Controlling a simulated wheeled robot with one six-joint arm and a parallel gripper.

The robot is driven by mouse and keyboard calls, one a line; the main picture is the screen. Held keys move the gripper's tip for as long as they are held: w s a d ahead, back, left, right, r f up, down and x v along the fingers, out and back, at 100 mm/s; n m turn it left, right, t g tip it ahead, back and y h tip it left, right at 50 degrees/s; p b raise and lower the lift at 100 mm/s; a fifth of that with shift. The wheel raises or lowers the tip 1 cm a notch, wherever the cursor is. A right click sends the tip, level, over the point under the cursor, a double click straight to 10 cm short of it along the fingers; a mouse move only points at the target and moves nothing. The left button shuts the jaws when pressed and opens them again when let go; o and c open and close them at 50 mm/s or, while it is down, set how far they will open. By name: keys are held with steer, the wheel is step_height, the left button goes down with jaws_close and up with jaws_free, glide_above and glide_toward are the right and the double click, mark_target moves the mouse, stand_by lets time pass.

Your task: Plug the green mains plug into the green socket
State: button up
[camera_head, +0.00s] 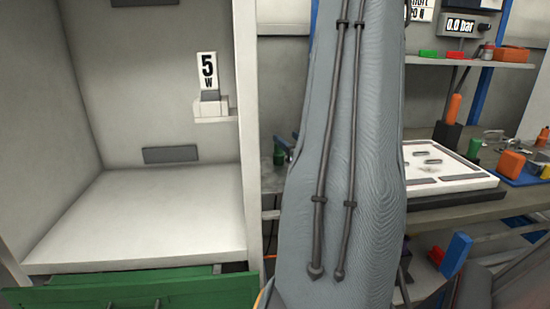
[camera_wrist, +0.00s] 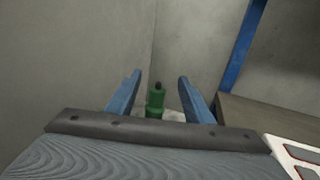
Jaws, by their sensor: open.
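A green upright piece with a dark top (camera_wrist: 155,98), which looks like the green mains plug, shows between the finger lines in the wrist view. My gripper (camera_wrist: 159,77) is open, with one blue finger on each side of that piece in the picture. The fingers do not visibly touch it, and I cannot tell how far beyond them it is. In the head view a small green piece (camera_head: 280,151) shows at the left edge of my arm and is probably the same one. My arm hides most of the gripper there. I cannot make out the green socket.
A white tray with slots (camera_head: 455,178) lies on the bench to the right. Another green piece (camera_head: 474,148) and an orange box (camera_head: 511,164) stand beyond it. Blue posts rise behind the bench.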

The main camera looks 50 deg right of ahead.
glide_toward(281, 153)
steer(key=x, duration=0.4)
steer(key=shift+w+d+r, duration=0.1)
steer(key=shift+w, duration=0.15)
steer(key=shift+w+f, duration=0.15)
steer(key=shift+f, duration=0.05)
steer(key=shift+x, duration=3.6)
steer(key=shift+r, duration=0.1)
steer(key=c, duration=1)
